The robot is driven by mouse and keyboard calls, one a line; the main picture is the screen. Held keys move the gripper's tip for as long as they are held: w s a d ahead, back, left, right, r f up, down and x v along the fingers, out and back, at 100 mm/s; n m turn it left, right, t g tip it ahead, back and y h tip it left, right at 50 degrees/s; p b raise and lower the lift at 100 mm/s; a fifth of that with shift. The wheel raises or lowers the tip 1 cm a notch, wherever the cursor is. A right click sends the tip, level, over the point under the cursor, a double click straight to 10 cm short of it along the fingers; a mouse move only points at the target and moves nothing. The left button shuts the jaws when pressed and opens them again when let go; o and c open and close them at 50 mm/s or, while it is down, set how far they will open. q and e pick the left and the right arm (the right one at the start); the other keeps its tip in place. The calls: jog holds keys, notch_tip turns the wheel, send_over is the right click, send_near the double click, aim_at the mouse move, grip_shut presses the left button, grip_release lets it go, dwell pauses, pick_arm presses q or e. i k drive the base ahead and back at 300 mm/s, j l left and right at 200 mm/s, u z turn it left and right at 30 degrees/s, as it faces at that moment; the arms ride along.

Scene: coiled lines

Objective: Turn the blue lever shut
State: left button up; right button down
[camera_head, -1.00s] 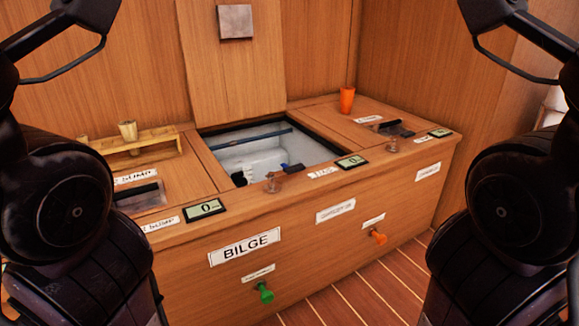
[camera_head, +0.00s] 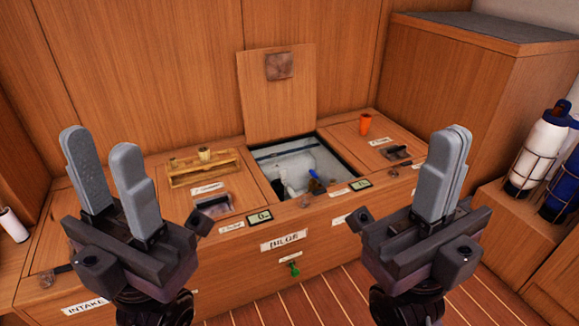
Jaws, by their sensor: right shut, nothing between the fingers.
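A small blue piece, which looks like the blue lever (camera_head: 316,184), shows at the front right of the open bilge well (camera_head: 262,173) in the wooden counter. Its exact angle is too small to tell. White parts lie beside it inside the well. My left gripper (camera_head: 101,146) is raised at the left front of the view, its two grey fingers apart with nothing between them. My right gripper (camera_head: 452,140) is raised at the right front, its fingers together and empty. Both grippers are well apart from the blue piece.
A raised hatch lid (camera_head: 276,105) stands behind the well. A green knob (camera_head: 294,269) sticks out of the front panel. Caged bottles (camera_head: 540,150) stand at far right.

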aim_at(315, 176)
jog(key=i+l+u, duration=0.15)
jog(key=u, duration=0.3)
jog(key=i+l+u, duration=0.2)
jog(key=u, duration=0.25)
jog(key=l+u, duration=0.45)
jog(key=i+l+u, duration=0.1)
jog(key=l, duration=0.35)
jog(key=i+l+u, duration=0.1)
jog(key=l, duration=0.35)
jog(key=i+l, duration=0.1)
jog(key=l, duration=0.35)
jog(key=i+l+u, duration=0.15)
jog(key=l, duration=0.3)
jog(key=k, duration=0.05)
